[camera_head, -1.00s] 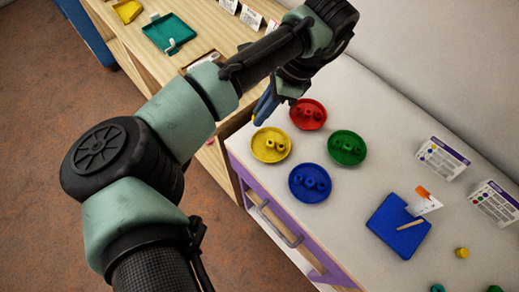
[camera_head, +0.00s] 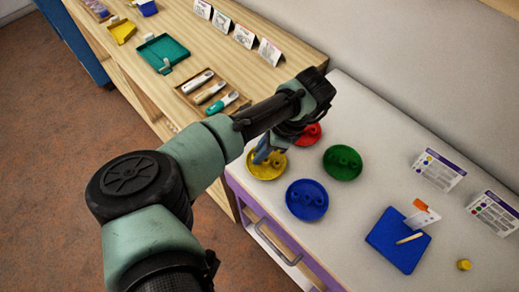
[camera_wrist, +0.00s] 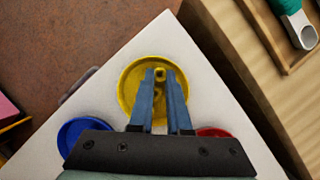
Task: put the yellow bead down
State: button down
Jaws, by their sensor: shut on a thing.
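My gripper (camera_head: 260,157) points down over the yellow dish (camera_head: 270,175) on the white table. In the wrist view its two blue fingertips (camera_wrist: 161,76) are shut on a small yellow bead (camera_wrist: 160,74), seen against the yellow dish (camera_wrist: 127,88). I cannot tell whether the bead touches the dish. My gripper hides part of the yellow dish in the head view. A red dish (camera_head: 312,131), a green dish (camera_head: 342,162) and a blue dish (camera_head: 306,205) with beads stand close by.
A blue board (camera_head: 390,245) and a loose yellow bead (camera_head: 464,265) lie to the right, near two printed cards (camera_head: 438,168). A wooden table (camera_head: 200,50) with a tool tray (camera_head: 190,101) stands at upper left.

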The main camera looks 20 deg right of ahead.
jog(key=shift+f, duration=0.15)
jog(key=shift+f, duration=0.1)
jog(key=c, duration=1.1)
grip_release()
jog(key=shift+c, duration=0.2)
jog(key=shift+r, duration=0.45)
jog(key=v, duration=1.1)
jog(key=shift+d+r, duration=0.25)
jog(key=shift+r, duration=0.1)
